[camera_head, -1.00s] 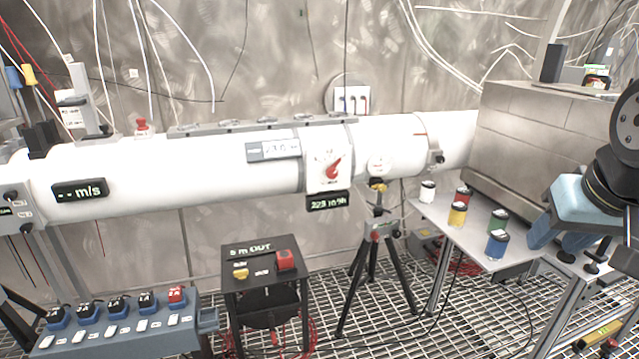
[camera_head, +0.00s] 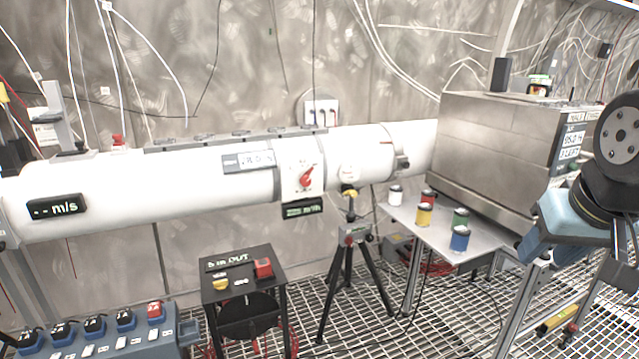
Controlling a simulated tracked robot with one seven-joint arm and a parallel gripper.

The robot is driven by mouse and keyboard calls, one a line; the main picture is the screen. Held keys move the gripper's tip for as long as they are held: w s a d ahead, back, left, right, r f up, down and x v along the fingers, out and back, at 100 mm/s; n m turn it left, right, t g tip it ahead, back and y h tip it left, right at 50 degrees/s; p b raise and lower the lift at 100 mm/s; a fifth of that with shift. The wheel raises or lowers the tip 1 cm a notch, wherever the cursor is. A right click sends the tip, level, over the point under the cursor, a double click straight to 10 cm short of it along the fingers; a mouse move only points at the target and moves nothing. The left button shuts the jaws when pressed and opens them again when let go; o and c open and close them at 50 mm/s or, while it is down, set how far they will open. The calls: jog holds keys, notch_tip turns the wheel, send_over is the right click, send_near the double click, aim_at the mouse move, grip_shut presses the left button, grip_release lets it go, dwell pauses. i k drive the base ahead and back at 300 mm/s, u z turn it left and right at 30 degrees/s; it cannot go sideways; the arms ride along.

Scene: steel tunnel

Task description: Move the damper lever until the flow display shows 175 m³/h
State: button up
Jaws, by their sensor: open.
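The red damper lever (camera_head: 307,178) sits on a white dial plate on the large white pipe (camera_head: 130,190), near the middle of the head view. The flow display (camera_head: 303,208) is a small black panel with green text just under the dial. Its unit looks like m³/h, but its number is too blurred to read. My gripper (camera_head: 545,248), blue with a black wrist, is at the right edge, far from the lever. It is open and appears empty; its fingertips are small and hard to make out.
A tripod (camera_head: 352,240) stands before the pipe, right of the dial. A side table (camera_head: 470,237) with several coloured cans lies between the tripod and my gripper. A black stand (camera_head: 240,262) with buttons and a blue switch box (camera_head: 110,345) are at lower left. A steel box (camera_head: 490,150) stands behind the table.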

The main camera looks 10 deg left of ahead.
aim_at(305, 181)
jog(key=z, duration=0.05)
jog(key=i, duration=0.9)
jog(key=u, duration=0.1)
